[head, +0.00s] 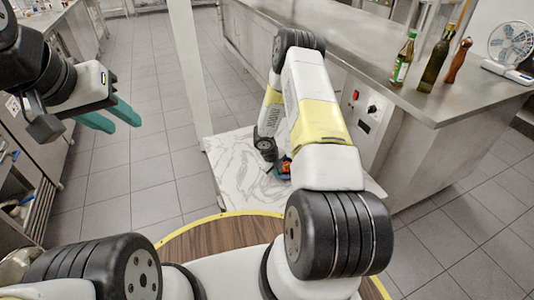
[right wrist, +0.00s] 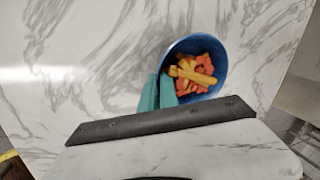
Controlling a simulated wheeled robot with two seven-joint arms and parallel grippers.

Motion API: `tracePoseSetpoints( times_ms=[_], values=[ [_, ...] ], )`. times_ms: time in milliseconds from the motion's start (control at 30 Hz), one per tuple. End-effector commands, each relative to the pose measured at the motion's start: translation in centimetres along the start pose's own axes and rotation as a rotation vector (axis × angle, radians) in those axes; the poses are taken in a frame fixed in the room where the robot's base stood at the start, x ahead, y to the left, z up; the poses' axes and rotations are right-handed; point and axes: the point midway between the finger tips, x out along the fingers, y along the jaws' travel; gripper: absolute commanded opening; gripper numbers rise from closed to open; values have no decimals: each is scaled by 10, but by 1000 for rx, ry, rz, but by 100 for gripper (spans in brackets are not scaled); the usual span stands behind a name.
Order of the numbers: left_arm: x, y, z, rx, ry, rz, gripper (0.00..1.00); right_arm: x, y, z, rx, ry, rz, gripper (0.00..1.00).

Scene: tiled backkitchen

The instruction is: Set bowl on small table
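A blue bowl (right wrist: 221,55) with orange and yellow pieces (right wrist: 193,72) in it shows in the right wrist view, over the white marbled top of the small table (right wrist: 90,60). In the head view the bowl (head: 285,168) is mostly hidden by my right arm, and the small table (head: 228,165) stands beside the counter. My right gripper's teal fingers (right wrist: 159,77) are close together at the bowl's left rim, one outside and one inside, shut on its wall. Whether the bowl touches the tabletop I cannot tell. My left gripper (head: 126,124) is open and empty, over the tiled floor at left.
A steel counter (head: 350,45) runs along the right behind the small table, with two bottles (head: 403,60), a pepper mill (head: 458,61) and a fan (head: 510,45) on it. A white post (head: 186,60) rises behind the table's left side. The marbled top is clear left of the bowl.

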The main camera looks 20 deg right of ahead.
Motion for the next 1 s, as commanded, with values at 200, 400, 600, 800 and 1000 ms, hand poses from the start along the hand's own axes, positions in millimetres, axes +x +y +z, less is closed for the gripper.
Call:
tracePoseSetpoints(
  times_ms=[200, 400, 600, 800, 1000],
  values=[
    [0, 0, 0, 0, 0, 0, 36, 2, 1, 0, -1, 0, 0, 27],
    [0, 0, 0, 0, 0, 0, 36, 1, 1, 0, -1, 0, 0, 27],
    [0, 0, 0, 0, 0, 0, 36, -6, 0, 0, -1, -1, 0, 27],
    [0, 0, 0, 0, 0, 0, 36, -42, 0, 1, -1, -3, -1, 27],
    [0, 0, 0, 0, 0, 0, 36, -85, 0, 1, -1, -2, -1, 27]
  ],
)
